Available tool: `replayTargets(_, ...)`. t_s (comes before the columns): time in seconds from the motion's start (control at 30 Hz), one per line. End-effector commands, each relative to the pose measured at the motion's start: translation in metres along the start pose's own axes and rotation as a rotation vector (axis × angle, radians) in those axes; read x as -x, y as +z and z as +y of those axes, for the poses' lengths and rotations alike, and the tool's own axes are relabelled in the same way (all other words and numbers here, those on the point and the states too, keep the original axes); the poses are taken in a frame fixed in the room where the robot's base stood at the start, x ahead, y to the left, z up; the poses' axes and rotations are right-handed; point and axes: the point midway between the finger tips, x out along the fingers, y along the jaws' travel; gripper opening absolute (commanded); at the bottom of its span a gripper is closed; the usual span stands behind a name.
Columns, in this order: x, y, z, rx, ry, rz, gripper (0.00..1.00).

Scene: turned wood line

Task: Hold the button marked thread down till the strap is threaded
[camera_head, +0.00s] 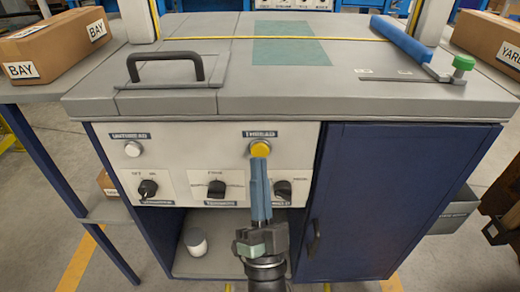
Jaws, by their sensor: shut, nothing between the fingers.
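The button marked THREAD (260,147) is yellow and sits on the light front panel (220,165) of a grey-topped machine, under its label. My gripper (260,160) is shut and empty. Its blue fingers point up at the button, and their tips overlap its lower edge in the picture. I cannot tell whether they touch or press it. The strap (290,39) is a thin yellow line running across the machine top, over a green patch (292,52).
A white UNTHREAD button (132,149) and several black knobs, one of them (147,188) at left, share the panel. A blue door (360,200) is at right. A black handle (165,66) and a blue bar (400,39) stand on top. Boxes flank the machine.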

Motion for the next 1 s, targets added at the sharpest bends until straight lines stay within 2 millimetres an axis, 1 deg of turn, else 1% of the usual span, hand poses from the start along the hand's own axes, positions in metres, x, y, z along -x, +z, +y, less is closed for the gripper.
replayTargets(0.07, 0.002, -0.002, -0.002, 0.000, 0.001, -0.001, 0.00)
replayTargets(0.53, 0.032, -0.024, -0.024, 0.000, 0.000, 0.000, 0.00)
replayTargets(1.0, 0.035, -0.025, -0.025, 0.000, 0.000, 0.000, 0.00)
